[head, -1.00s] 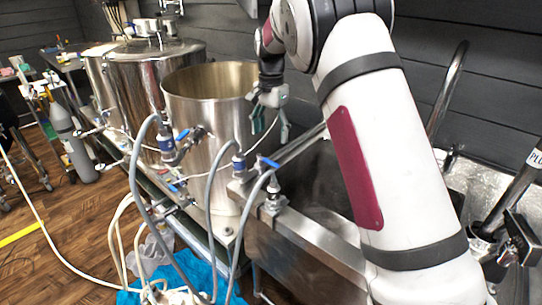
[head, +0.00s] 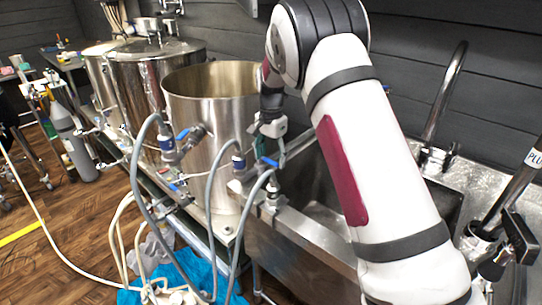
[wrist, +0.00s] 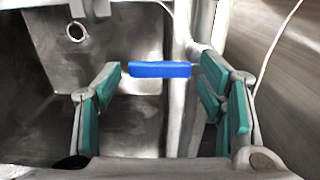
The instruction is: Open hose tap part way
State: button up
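The hose tap has a blue lever handle (wrist: 160,69) that lies crosswise in the wrist view, beyond and between my fingertips. In the head view the blue lever (head: 268,161) sits above the tap body at the sink's left edge, with a grey hose (head: 252,205) leading down from it. My gripper (wrist: 163,92) is open, with green pads on either side and nothing between them. In the head view my gripper (head: 270,148) points down just above the tap, and its fingers partly overlap the lever. I cannot tell whether any finger touches the lever.
A steel sink (head: 285,245) lies right of the tap. A tall open pot (head: 205,150) stands close behind and left. Another blue-handled valve (head: 182,135) and blue-marked hose fitting (head: 238,162) are nearby. Grey hoses loop down to a blue cloth (head: 185,275).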

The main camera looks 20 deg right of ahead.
jog(key=c, duration=1.2)
jog(key=shift+d, duration=0.1)
jog(key=shift+w+d+n+b, duration=0.35)
jog(key=shift+w+n+b, duration=0.5)
jog(key=shift+n, duration=1.1)
jog(key=shift+w+d+n+b, duration=0.35)
jog(key=shift+w+n+b, duration=0.45)
jog(key=shift+n, duration=1.1)
jog(key=shift+w+d+n+b, duration=0.45)
jog(key=shift+n+b, duration=0.65)
jog(key=shift+n, duration=0.85)
jog(key=shift+w+a, duration=0.1)
jog(key=shift+w, duration=0.1)
